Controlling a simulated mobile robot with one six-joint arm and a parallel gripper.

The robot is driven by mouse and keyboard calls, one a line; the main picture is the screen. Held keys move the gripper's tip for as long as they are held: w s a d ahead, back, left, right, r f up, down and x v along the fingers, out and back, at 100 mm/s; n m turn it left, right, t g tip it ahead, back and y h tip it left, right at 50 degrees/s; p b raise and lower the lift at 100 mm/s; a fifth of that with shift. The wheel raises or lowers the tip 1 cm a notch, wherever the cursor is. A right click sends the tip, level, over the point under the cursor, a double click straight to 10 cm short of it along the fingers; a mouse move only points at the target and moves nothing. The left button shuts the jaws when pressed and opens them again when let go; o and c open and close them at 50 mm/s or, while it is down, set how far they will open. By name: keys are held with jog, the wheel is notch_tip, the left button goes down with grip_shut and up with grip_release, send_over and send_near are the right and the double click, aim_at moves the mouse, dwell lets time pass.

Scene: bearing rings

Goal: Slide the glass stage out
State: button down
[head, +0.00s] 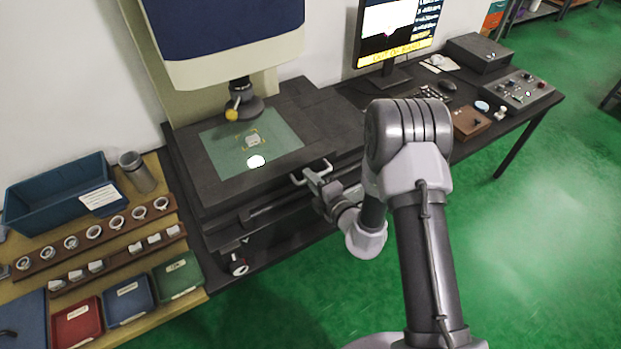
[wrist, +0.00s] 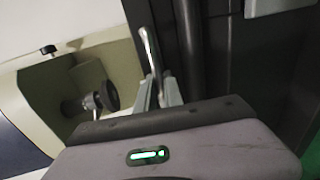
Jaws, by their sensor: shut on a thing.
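The glass stage (head: 222,160) is a pale green plate set in the dark machine bed under the lens. A small light-coloured part (head: 253,140) lies on it, with a bright spot in front. A pale bar handle (head: 297,180) stands at the front right edge of the bed. My gripper (head: 317,183) is at this handle, reaching in from the front right. In the wrist view my gripper (wrist: 160,92) is shut on the handle (wrist: 150,50), whose bar runs up from between the fingers. The exact contact is partly hidden by the gripper body.
The lens (head: 243,103) hangs low over the stage. To the left, a wooden bench carries a blue bin (head: 60,195), racks of rings (head: 94,232) and coloured trays (head: 178,275). A monitor, keyboard and control box (head: 515,90) stand right. Green floor in front is open.

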jog(key=w+d, duration=0.4)
jog(key=d, duration=0.2)
jog(key=w+d, duration=0.5)
jog(key=d, duration=0.2)
jog(key=w+d, duration=0.4)
jog(key=d, duration=0.3)
jog(key=shift+w, duration=0.2)
jog(key=shift+b, duration=0.3)
jog(key=c, duration=1.5)
grip_release()
jog(key=shift+w+d, duration=0.1)
jog(key=shift+d, duration=0.05)
jog(key=p+v, duration=0.3)
jog(key=v, duration=1.4)
jog(key=shift+s+r, duration=0.15)
jog(key=shift+s, duration=0.05)
